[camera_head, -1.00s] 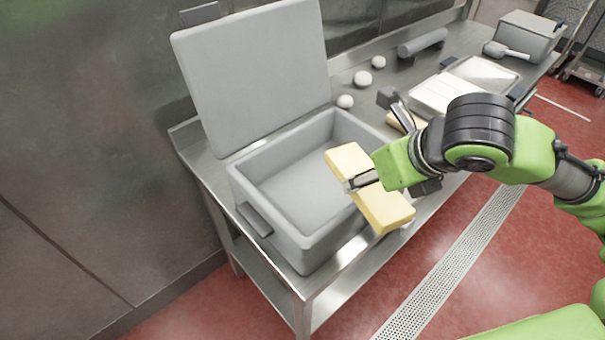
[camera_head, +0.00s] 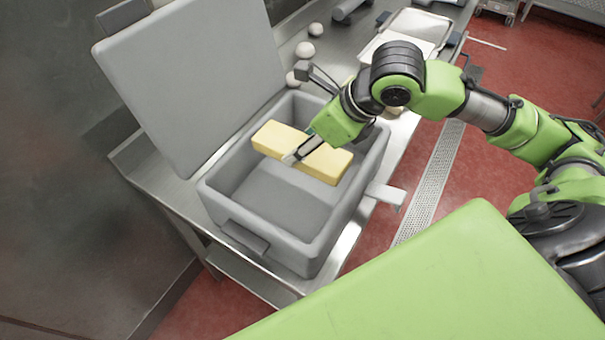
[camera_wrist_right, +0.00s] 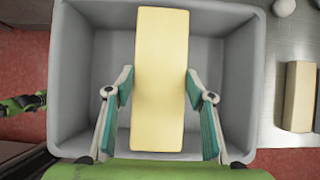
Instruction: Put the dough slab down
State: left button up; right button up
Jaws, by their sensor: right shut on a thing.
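The yellow dough slab (camera_head: 324,162) is held by my right gripper (camera_head: 302,150) over the open grey bin (camera_head: 292,232). In the right wrist view the slab (camera_wrist_right: 160,80) lies lengthwise between the two fingers of the gripper (camera_wrist_right: 160,90), which close on its long sides. The bin (camera_wrist_right: 75,100) is below and around it, its floor partly hidden by the slab. In the head view the slab appears within the bin's opening; whether it touches the floor I cannot tell. My left gripper is not in the head view.
The bin's grey lid (camera_head: 195,80) stands open at its back left. Several pale dough balls (camera_head: 305,50) lie on the steel table behind. A tray (camera_head: 418,32) stands further back. Another yellowish block (camera_wrist_right: 299,95) lies right of the bin in the wrist view.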

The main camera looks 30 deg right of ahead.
aim_at(330, 160)
notch_tip(330, 160, down, 5)
jog(key=shift+f, duration=0.15)
jog(key=shift+a+f, duration=0.1)
jog(key=shift+f, duration=0.45)
notch_tip(330, 160, down, 4)
jog(key=shift+r+p, duration=0.1)
jog(key=shift+p, duration=0.2)
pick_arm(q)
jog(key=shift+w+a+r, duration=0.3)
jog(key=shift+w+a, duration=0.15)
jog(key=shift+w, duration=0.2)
pick_arm(e)
jog(key=o, duration=1.7)
jog(key=shift+f, duration=0.2)
jog(key=shift+c, duration=0.2)
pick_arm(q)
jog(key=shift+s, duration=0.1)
pick_arm(e)
jog(key=shift+r, duration=0.15)
jog(key=v, duration=0.9)
jog(key=shift+s+d+r+b, duration=0.15)
jog(key=shift+d+r+b, duration=0.1)
jog(key=shift+b, duration=0.15)
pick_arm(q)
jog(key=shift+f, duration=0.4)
pick_arm(e)
jog(key=shift+v, duration=1.1)
